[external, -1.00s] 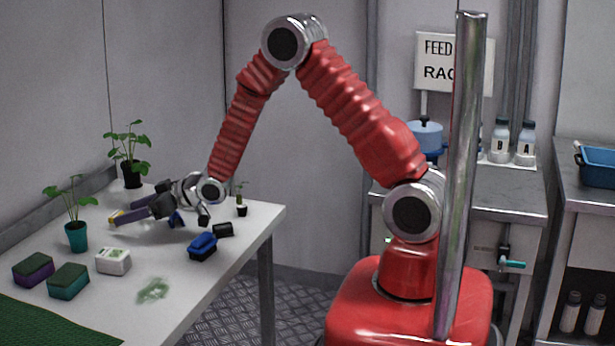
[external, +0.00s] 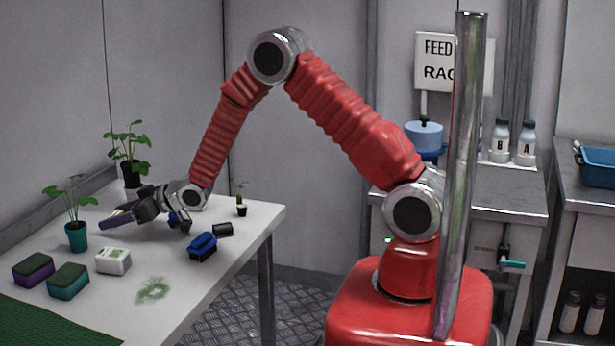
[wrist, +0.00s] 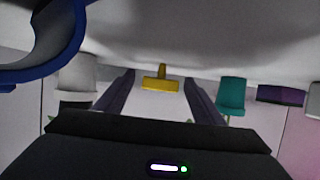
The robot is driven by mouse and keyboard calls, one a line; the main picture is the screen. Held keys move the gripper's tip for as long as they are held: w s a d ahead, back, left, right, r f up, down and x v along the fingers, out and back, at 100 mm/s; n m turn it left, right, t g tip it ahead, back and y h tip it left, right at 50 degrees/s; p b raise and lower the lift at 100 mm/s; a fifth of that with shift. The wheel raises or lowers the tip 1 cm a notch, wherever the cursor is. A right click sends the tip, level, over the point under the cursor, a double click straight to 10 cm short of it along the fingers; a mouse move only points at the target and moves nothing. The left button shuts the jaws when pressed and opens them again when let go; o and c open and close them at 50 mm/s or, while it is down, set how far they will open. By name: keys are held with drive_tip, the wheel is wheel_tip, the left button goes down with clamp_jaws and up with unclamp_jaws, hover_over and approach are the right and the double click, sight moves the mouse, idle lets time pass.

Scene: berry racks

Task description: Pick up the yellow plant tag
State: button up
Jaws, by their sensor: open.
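The yellow plant tag (wrist: 160,82) shows in the wrist view as a small T shape, roughly midway between the two fingers of my gripper (wrist: 160,76). It lies ahead of the fingers, with clear space on both sides. In the external view my gripper (external: 116,214) is low over the white table, its fingers pointing left. The fingers are apart and hold nothing. I cannot make out the tag in the external view, so my gripper probably hides it.
On the table (external: 215,280), a plant in a teal pot (external: 76,237) stands left of my fingers, and a potted plant (external: 128,168) stands behind. A blue object (external: 180,219) is beneath my wrist. A white box (external: 113,261), sponges (external: 68,281) and a blue-black brush (external: 203,246) lie nearer.

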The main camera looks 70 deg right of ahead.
drive_tip(key=shift+c, duration=0.2)
drive_tip(key=c, duration=1.1)
